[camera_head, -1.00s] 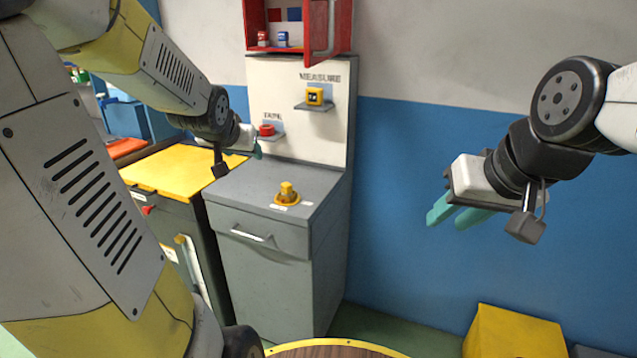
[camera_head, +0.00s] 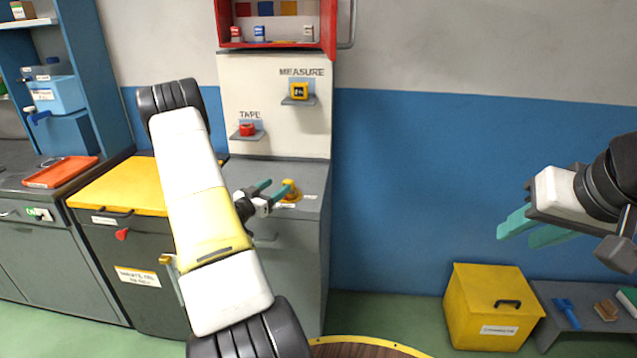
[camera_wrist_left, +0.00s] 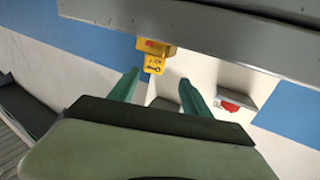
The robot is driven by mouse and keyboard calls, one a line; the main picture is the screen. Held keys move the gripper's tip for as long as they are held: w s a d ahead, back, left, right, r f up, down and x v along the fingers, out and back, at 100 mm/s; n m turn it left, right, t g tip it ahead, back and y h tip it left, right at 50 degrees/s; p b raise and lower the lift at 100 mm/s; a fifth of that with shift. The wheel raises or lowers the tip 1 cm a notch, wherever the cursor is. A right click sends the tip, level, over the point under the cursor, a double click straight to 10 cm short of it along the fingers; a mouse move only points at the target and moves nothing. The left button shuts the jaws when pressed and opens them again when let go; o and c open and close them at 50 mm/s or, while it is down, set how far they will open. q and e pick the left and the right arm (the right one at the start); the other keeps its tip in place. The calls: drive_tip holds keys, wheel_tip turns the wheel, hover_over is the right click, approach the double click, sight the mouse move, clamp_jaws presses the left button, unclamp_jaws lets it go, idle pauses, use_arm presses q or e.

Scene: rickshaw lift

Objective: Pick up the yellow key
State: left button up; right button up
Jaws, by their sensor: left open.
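A red wall cabinet (camera_head: 329,30) is open higher up. A yellow-topped bin (camera_head: 120,185) stands at left. A yellow box (camera_head: 490,300) is on the floor at right.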

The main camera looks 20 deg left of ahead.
use_arm(q)
drive_tip(key=shift+w+d+f, duration=0.1)
drive_tip(key=shift+w+f, duration=0.1)
drive_tip(key=shift+f, duration=0.05)
drive_tip(key=w+d, duration=0.1)
drive_tip(key=w, duration=0.4)
drive_tip(key=w+d, duration=0.1)
drive_tip(key=w, duration=0.2)
drive_tip(key=shift+d+f, duration=0.25)
drive_tip(key=shift+d, duration=0.05)
clamp_jaws()
